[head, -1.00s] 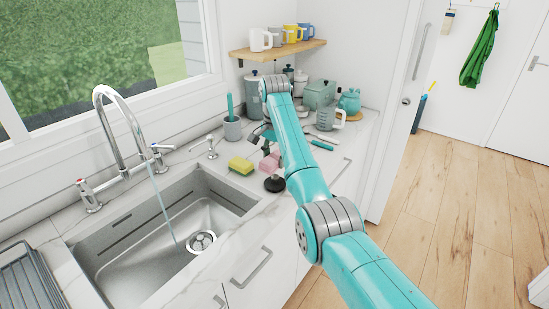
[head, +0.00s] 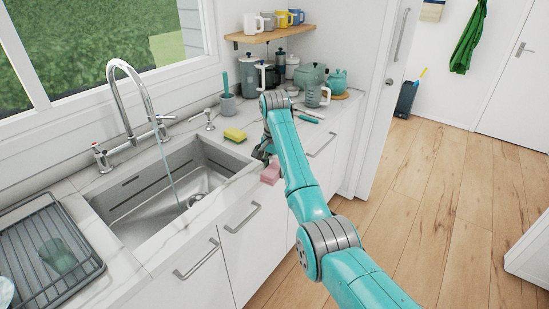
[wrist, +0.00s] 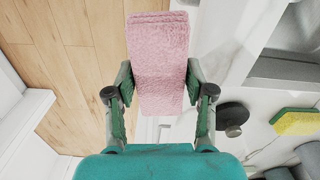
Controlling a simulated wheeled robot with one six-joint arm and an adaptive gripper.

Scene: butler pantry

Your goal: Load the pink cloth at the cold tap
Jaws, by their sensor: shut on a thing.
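The pink cloth (wrist: 160,60) is held between the two fingers of my gripper (wrist: 160,95), with its folded end reaching out past them. In the head view the cloth (head: 270,173) shows at the counter's front edge, partly hidden by my arm. My gripper (head: 264,154) is mostly hidden behind my wrist there. The tap (head: 122,85) arches over the sink (head: 150,207), and a thin stream of water runs from it. One tap handle (head: 101,158) at the left has a red mark. The other handle (head: 162,127) is on the right; its colour mark is unclear.
A yellow-green sponge (head: 235,135) lies on the counter behind the sink's right end. A black stopper (wrist: 233,116) is near my right finger in the wrist view. A dish rack (head: 25,255) stands left of the sink. The floor (head: 440,200) at right is clear.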

